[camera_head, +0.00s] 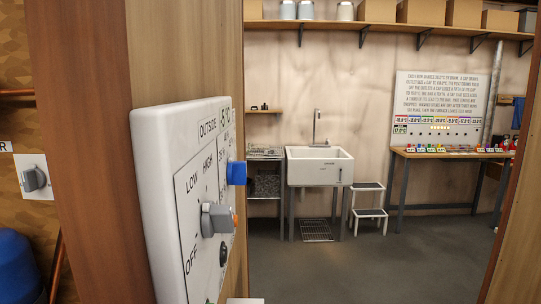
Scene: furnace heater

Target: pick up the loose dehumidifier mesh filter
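I cannot single out the loose dehumidifier mesh filter with certainty. A dark speckled panel or box (266,185) stands on the lower part of a small metal rack (265,199) left of the sink, and a flat, grid-like item (266,153) lies on the rack's top. Both are too small to identify. A dark slatted grate (316,230) lies on the floor under the sink. Neither of my grippers is in view.
A white control panel (190,200) with a grey knob is close on the left, on a wooden post (85,130). Beyond are a white sink (320,168), a step stool (369,211) and a workbench (450,154) under a sign. Grey floor (350,270) ahead is clear.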

